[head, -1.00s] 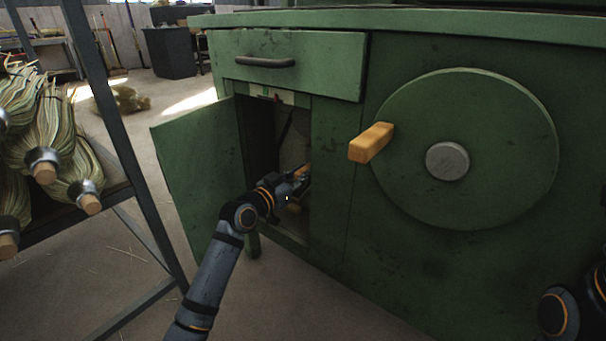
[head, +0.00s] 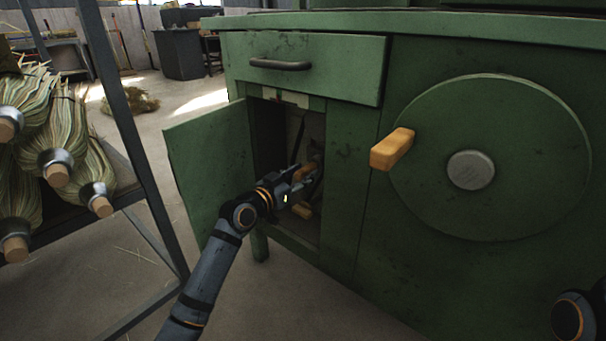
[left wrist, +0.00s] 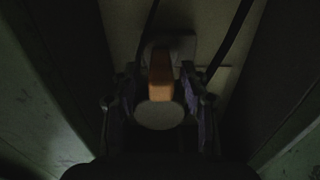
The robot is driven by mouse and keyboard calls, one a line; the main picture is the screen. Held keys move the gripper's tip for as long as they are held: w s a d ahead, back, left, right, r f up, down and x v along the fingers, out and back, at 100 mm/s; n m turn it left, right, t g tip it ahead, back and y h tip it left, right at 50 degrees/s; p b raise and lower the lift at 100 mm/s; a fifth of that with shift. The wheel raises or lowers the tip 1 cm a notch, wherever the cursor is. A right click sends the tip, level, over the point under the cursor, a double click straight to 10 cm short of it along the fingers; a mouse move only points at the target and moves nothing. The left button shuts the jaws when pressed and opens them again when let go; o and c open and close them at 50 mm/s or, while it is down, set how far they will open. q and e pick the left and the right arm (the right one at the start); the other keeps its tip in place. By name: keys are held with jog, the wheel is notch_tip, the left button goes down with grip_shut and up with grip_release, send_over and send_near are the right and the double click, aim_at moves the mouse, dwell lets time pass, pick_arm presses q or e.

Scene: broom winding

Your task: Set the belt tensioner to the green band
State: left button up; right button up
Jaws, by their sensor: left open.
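My left gripper (head: 300,186) reaches into the open compartment of the green machine, its jaws open. A wooden tensioner handle (head: 304,171) shows at its fingers, and a second wooden piece (head: 302,211) lies lower inside. In the left wrist view, a wooden handle (left wrist: 160,75) with a pale round end (left wrist: 158,115) stands between the two open fingers (left wrist: 160,108), with a gap on each side. Dark belt strands (left wrist: 228,42) run behind it. A pale and green strip (head: 290,97) crosses the top of the opening, partly visible. My right gripper is out of view.
The compartment door (head: 210,168) hangs open on the left. A drawer (head: 305,66) sits above the opening. A large green wheel (head: 530,150) with a wooden crank grip (head: 391,149) is on the right. A rack of brooms (head: 45,150) stands at left.

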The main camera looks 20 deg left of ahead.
pick_arm(q)
jog(key=v, duration=0.6)
jog(key=shift+s+a, duration=0.1)
jog(key=shift+s, duration=0.4)
